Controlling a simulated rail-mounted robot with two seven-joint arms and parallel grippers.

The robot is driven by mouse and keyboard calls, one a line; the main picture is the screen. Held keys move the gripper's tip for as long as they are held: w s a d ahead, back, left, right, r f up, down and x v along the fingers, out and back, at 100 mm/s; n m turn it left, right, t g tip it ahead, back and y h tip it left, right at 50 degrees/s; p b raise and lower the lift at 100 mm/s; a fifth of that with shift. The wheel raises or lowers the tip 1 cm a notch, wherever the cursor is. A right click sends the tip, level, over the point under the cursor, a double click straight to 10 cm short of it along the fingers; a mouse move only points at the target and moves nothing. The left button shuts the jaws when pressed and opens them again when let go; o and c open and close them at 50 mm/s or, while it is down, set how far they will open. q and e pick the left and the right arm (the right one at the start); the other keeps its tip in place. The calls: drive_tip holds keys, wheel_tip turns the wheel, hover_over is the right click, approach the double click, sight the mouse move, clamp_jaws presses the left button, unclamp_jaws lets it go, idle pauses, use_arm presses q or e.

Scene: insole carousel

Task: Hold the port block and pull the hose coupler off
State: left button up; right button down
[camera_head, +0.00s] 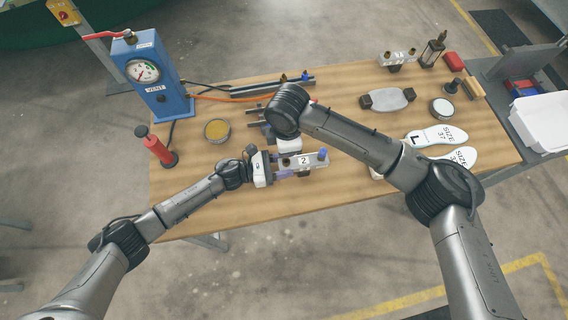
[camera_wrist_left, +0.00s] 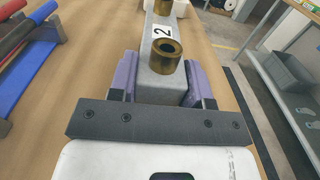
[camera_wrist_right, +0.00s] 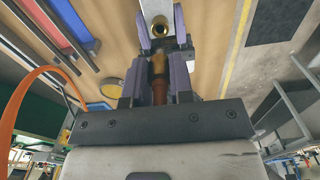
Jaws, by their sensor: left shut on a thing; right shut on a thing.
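In the left wrist view the purple pads sit on both sides of the grey block (camera_wrist_left: 158,88), below an open brass port (camera_wrist_left: 170,55). In the right wrist view my right gripper (camera_wrist_right: 158,75) is shut on the brass-and-orange hose coupler (camera_wrist_right: 159,68). A brass port (camera_wrist_right: 161,30) of the block shows just beyond it; I cannot tell if they touch.
A blue gauge box (camera_head: 160,100) stands at the back left, with an orange hose (camera_head: 215,98) running from it. A red-handled tool (camera_head: 158,148) and a yellow tin (camera_head: 217,130) are left. White insoles (camera_head: 436,136) lie right. The front table edge is close to the block.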

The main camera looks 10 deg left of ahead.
drive_tip(key=shift+r, duration=3.5)
use_arm(q)
drive_tip(key=o, duration=1.3)
drive_tip(key=shift+c, duration=0.2)
drive_tip(key=shift+a, duration=0.1)
drive_tip(key=v, duration=1.2)
